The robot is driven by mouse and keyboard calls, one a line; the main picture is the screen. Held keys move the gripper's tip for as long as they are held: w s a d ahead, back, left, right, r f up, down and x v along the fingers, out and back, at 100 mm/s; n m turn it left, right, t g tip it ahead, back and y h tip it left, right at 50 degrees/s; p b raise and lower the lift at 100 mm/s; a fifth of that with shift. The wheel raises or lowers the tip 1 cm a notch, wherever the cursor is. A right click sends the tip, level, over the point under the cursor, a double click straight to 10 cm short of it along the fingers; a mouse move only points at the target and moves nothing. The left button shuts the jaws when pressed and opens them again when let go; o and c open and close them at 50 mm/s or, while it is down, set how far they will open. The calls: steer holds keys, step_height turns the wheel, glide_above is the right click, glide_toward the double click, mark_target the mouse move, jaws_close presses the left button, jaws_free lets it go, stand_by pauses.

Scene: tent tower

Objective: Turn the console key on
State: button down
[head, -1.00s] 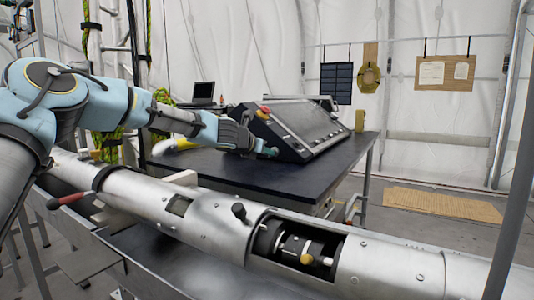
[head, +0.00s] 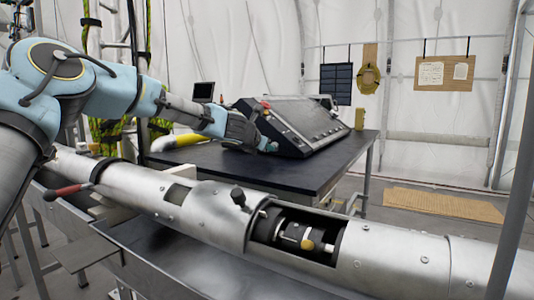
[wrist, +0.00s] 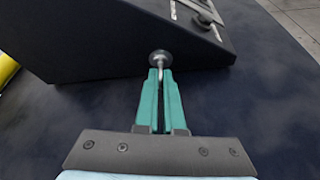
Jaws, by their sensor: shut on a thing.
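The console (head: 300,124) is a dark sloped box on the black table. In the wrist view its dark side panel (wrist: 95,45) carries a round metal key switch with the key (wrist: 160,62) in it. My gripper (wrist: 162,80) has green fingers closed on the key at the panel, and the fingertips hide most of the key's grip. In the head view my gripper (head: 268,146) is at the console's left side, and the key is too small to make out there.
The black table (head: 290,178) has free room in front of the console. A yellow object (head: 178,143) lies on its left. A long silver tube (head: 200,215) with an open cutout runs across the foreground. A laptop (head: 203,92) stands behind.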

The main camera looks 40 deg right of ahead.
steer(key=m+t+b, duration=0.2)
steer(key=m+b, duration=0.1)
steer(key=m+t+b, duration=0.1)
steer(key=b, duration=0.1)
steer(key=shift+s+d+f, duration=0.1)
steer(key=shift+s+f, duration=0.2)
steer(key=shift+f, duration=0.05)
steer(key=shift+m+t+h+b, duration=0.3)
steer(key=shift+m+t+b, duration=0.6)
steer(key=shift+m+b, duration=0.9)
steer(key=c, duration=1)
jaws_free()
steer(key=b+v, duration=0.1)
steer(key=v, duration=1)
steer(key=shift+b, duration=0.35)
